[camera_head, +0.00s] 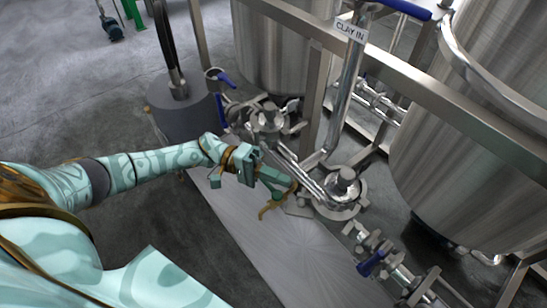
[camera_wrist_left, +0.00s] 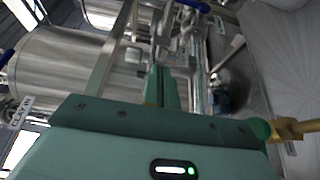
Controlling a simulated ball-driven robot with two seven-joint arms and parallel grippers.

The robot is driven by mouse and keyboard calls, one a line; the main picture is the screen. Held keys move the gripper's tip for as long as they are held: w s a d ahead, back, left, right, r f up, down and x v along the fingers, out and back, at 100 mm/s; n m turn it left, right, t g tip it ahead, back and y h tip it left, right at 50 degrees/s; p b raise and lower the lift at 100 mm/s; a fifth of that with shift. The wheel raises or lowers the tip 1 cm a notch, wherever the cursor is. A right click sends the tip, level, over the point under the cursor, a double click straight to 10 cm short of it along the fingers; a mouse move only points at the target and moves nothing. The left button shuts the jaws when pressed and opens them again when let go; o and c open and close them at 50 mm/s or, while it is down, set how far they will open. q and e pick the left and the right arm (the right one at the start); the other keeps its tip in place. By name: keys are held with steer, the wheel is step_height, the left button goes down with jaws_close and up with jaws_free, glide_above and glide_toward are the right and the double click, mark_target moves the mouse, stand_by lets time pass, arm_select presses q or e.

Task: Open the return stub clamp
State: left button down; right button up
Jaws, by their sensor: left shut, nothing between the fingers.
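My left gripper (camera_head: 292,187) reaches in from the left over the pale metal platform, its green fingers together and empty. It is just left of a round steel pump housing (camera_head: 345,182) with pipe fittings around it. In the left wrist view the closed fingers (camera_wrist_left: 160,78) point toward steel pipework (camera_wrist_left: 158,28). No part is marked as the return stub clamp, and I cannot tell which fitting it is. Some fittings behind the fingers are hidden. My right gripper is not in view.
A large steel tank (camera_head: 470,150) stands right, another (camera_head: 285,45) at the back. A steel frame rail (camera_head: 450,85) crosses above the pipes; a pipe carries a "CLAY IN" label (camera_head: 351,31). A blue-handled valve (camera_head: 371,263) is at lower right. The platform (camera_head: 290,255) has bare room in front.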

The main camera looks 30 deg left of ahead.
arm_select(q)
steer(key=d, duration=0.5)
steer(key=shift+w+d, duration=0.25)
steer(key=shift+d, duration=0.05)
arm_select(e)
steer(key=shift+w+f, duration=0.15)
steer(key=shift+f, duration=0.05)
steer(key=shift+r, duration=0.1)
